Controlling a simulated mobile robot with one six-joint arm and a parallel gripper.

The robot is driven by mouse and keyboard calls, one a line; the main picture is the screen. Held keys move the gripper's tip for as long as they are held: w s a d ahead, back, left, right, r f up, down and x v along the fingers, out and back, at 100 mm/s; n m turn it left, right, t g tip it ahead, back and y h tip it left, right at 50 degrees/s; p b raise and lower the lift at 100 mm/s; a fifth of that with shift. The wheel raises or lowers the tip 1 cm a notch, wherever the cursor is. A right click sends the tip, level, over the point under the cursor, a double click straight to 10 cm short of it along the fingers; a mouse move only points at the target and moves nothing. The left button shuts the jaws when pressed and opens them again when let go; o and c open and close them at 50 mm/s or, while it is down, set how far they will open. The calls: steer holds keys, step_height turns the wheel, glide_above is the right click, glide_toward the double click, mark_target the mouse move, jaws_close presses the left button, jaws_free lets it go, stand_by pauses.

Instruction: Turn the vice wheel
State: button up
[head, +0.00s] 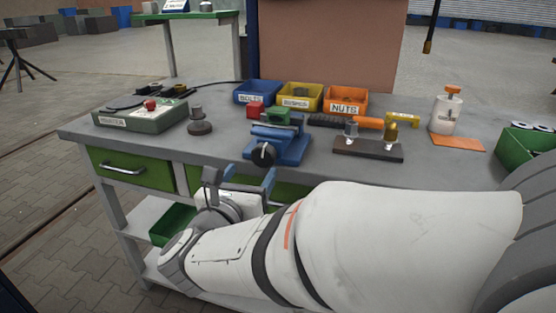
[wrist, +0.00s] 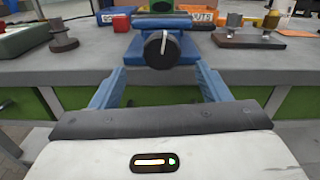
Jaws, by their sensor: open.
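The blue vice (head: 283,145) stands at the front edge of the grey workbench. Its black round wheel (head: 264,154) faces the front edge. In the wrist view the wheel (wrist: 161,49) shows a white line, close to upright. A green block (head: 275,116) sits at the vice's top; whether it is clamped I cannot tell. My gripper (head: 240,180) is open and empty in front of the bench. In the wrist view its two blue fingers (wrist: 159,78) are spread to either side, below and short of the wheel, not touching it.
On the grey workbench (head: 225,104), a tester box (head: 140,119) and a dark stepped part (head: 199,122) stand left of the vice. Blue (head: 256,92), yellow (head: 299,97) and orange (head: 346,100) bins stand behind. A dark block with fittings (head: 368,149) lies right.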

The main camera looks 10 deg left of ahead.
mark_target(262, 158)
steer(key=w, duration=0.7)
steer(key=shift+w+d, duration=0.3)
steer(key=shift+d, duration=0.1)
steer(key=c, duration=0.9)
steer(key=shift+d, duration=0.1)
steer(key=shift+c, duration=0.4)
steer(key=shift+f+b, duration=0.1)
steer(key=shift+b, duration=0.25)
